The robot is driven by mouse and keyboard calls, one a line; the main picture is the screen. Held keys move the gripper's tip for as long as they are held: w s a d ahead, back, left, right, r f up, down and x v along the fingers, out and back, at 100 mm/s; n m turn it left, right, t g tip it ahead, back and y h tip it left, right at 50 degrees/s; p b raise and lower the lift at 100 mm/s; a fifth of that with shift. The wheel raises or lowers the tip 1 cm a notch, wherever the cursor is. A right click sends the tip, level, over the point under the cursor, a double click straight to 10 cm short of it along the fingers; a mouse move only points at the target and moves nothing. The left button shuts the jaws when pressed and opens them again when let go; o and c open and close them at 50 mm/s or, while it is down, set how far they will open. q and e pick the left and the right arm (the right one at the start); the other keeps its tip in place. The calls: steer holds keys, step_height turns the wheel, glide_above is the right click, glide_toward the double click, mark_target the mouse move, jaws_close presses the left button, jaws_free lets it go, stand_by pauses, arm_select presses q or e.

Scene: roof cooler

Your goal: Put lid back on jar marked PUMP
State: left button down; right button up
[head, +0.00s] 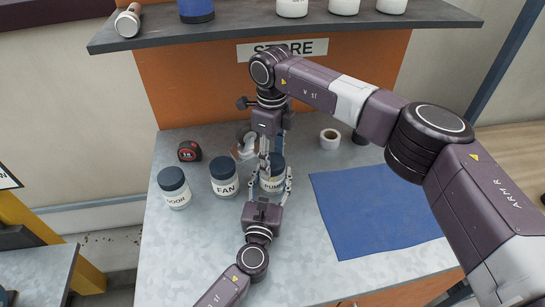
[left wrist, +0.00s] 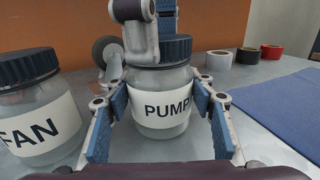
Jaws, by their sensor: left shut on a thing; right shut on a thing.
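The clear jar marked PUMP (head: 272,184) stands on the grey bench. In the left wrist view the PUMP jar (left wrist: 160,112) looks upright, its label facing the camera. My left gripper (head: 273,188) is shut on the jar, with its blue pads at both sides of it, also in the left wrist view (left wrist: 161,101). The dark blue lid (left wrist: 176,48) is at the jar's mouth; whether it sits fully down I cannot tell. My right gripper (head: 269,158) reaches down from above, shut on the lid. Its finger hides part of the lid.
Lidded jars marked FAN (head: 225,190) and DOOR (head: 177,199) stand to the left. A tape measure (head: 190,151) and a white tape roll (head: 330,139) lie behind. A blue mat (head: 375,210) covers the right side. The STORE shelf (head: 340,22) overhangs the back.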

steer(key=m, duration=1.1)
steer(key=o, duration=1.3)
steer(key=shift+r, duration=2.25)
steer(key=shift+c, duration=0.3)
